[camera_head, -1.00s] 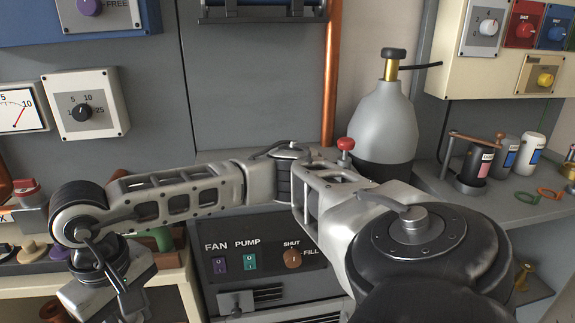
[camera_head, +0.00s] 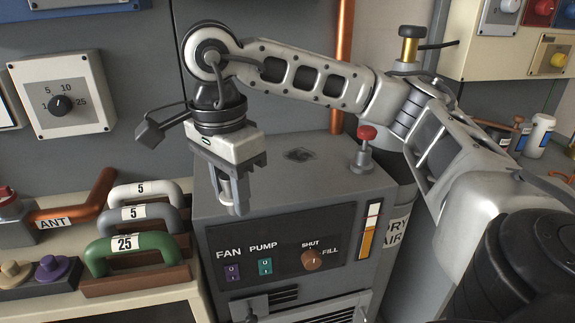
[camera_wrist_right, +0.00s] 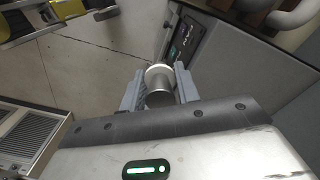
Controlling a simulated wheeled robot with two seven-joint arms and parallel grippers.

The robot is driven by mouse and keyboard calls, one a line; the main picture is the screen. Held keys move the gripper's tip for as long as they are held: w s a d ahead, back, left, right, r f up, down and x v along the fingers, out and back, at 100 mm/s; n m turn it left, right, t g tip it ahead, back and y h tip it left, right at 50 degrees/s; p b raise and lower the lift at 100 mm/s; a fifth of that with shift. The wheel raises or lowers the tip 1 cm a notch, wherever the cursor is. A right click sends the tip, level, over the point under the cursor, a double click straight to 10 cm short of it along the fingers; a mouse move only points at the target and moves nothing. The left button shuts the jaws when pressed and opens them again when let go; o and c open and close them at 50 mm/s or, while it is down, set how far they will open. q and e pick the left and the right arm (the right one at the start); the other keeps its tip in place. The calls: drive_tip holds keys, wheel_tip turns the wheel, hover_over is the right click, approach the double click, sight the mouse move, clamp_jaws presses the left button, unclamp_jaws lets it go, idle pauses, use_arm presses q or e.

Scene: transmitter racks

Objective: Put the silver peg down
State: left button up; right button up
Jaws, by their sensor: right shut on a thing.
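My right gripper (camera_head: 236,190) points down at the front left of the grey cabinet with the FAN and PUMP panel. In the right wrist view its two fingers (camera_wrist_right: 159,90) are shut on the silver peg (camera_wrist_right: 159,94), a short metal cylinder with a bright round end. The peg sits between the fingertips, held in the air. My left gripper is not in view.
The cabinet top (camera_head: 300,180) is mostly bare, with a dark patch and a red-knobbed valve (camera_head: 365,150). At left stand several handled blocks, the green one (camera_head: 135,250) nearest, and a copper ANT pipe (camera_head: 85,205). A grey cylinder (camera_head: 400,190) stands behind my arm.

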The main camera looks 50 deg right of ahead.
wheel_tip(320, 180, up, 7)
drive_tip(key=s+d+m, duration=0.3)
drive_tip(key=m, duration=0.8)
drive_tip(key=w+d+f, duration=0.1)
drive_tip(key=w+f, duration=0.2)
drive_tip(key=w, duration=0.1)
drive_tip(key=w+f, duration=0.2)
drive_tip(key=w, duration=0.2)
drive_tip(key=w+d+f, duration=0.1)
drive_tip(key=w+f, duration=0.2)
drive_tip(key=w, duration=0.1)
drive_tip(key=shift+w+d+f, duration=0.25)
drive_tip(key=shift+d+f, duration=0.05)
drive_tip(key=shift+w+f, duration=0.15)
drive_tip(key=shift+f, duration=0.05)
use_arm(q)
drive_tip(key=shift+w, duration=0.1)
use_arm(e)
drive_tip(key=shift+w+d+f, duration=0.1)
drive_tip(key=shift+w+f, duration=0.05)
drive_tip(key=shift+f, duration=0.8)
drive_tip(key=shift+w+f, duration=0.15)
drive_tip(key=shift+f, duration=0.8)
